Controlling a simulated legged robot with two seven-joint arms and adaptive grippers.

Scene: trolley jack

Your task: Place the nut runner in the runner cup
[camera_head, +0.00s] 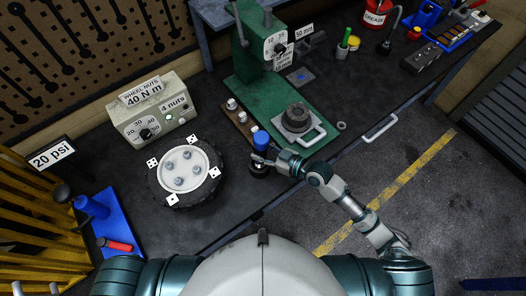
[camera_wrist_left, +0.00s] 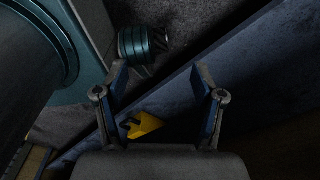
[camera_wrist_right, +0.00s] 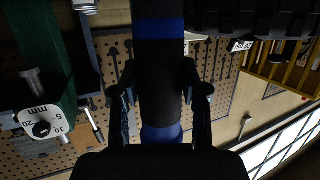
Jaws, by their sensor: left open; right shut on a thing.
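The nut runner (camera_head: 261,139) is upright with a blue top and dark body, at the front edge of the bench. My right gripper (camera_head: 264,158) is shut around its middle. In the right wrist view the nut runner (camera_wrist_right: 162,75) shows blue and black bands between the fingers of my right gripper (camera_wrist_right: 160,95). A dark round shape (camera_head: 258,171) sits directly under it; I cannot tell whether this is the runner cup or the runner's lower end. My left gripper (camera_wrist_left: 160,80) is open and empty in the left wrist view, and outside the head view.
A wheel (camera_head: 184,170) with several nuts lies left of the runner. A brown strip with pale sockets (camera_head: 238,119) and a green press (camera_head: 270,85) stand behind. A torque box (camera_head: 152,108) is at the back left. A handled dark block (camera_head: 297,119) is to the right.

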